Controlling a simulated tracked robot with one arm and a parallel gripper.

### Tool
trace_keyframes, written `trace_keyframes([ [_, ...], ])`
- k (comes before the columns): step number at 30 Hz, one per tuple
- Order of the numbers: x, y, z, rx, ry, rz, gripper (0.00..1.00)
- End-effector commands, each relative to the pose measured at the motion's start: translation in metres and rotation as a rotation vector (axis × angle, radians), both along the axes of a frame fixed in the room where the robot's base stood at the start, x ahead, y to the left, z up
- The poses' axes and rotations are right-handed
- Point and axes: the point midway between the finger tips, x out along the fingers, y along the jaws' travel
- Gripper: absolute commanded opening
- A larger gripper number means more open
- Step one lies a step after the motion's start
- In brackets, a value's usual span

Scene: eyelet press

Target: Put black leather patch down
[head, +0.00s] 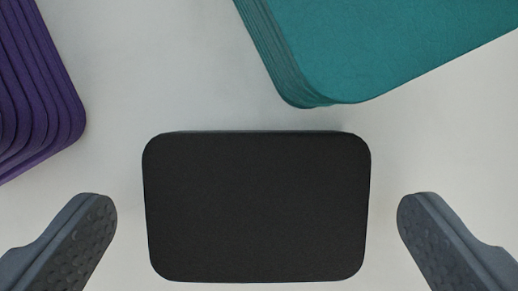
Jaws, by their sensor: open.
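The black leather patch (257,207) is a dark rectangle with rounded corners in the lower middle of the head view. It appears to lie flat, though I cannot tell whether it is a single patch or the top of a stack. My gripper (257,210) is open, with one grey finger on each side of the patch. A clear gap shows between each finger and the patch's edges, so neither finger touches it.
A stack of teal patches (400,45) stands at the upper right, close behind the black patch. A stack of purple patches (35,90) stands at the upper left. The pale surface (170,60) between the stacks is bare.

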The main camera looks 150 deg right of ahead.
Motion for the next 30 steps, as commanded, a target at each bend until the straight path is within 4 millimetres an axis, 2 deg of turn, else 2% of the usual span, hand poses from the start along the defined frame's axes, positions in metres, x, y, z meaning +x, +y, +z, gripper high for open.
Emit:
trace_keyframes([
  [7, 0.002, 0.001, -0.004, 0.000, -0.001, 0.000, 0.98],
  [8, 0.002, 0.001, -0.003, 0.000, -0.001, 0.000, 0.95],
  [12, 0.002, 0.000, -0.003, 0.000, -0.001, 0.000, 0.56],
  [13, 0.002, 0.000, -0.003, 0.000, -0.001, 0.000, 0.50],
  [15, 0.002, 0.000, -0.003, 0.000, -0.001, 0.000, 0.47],
  [24, 0.002, 0.000, -0.001, 0.000, -0.001, -0.001, 0.47],
  [30, 0.002, 0.000, 0.012, 0.000, -0.002, -0.001, 0.47],
])
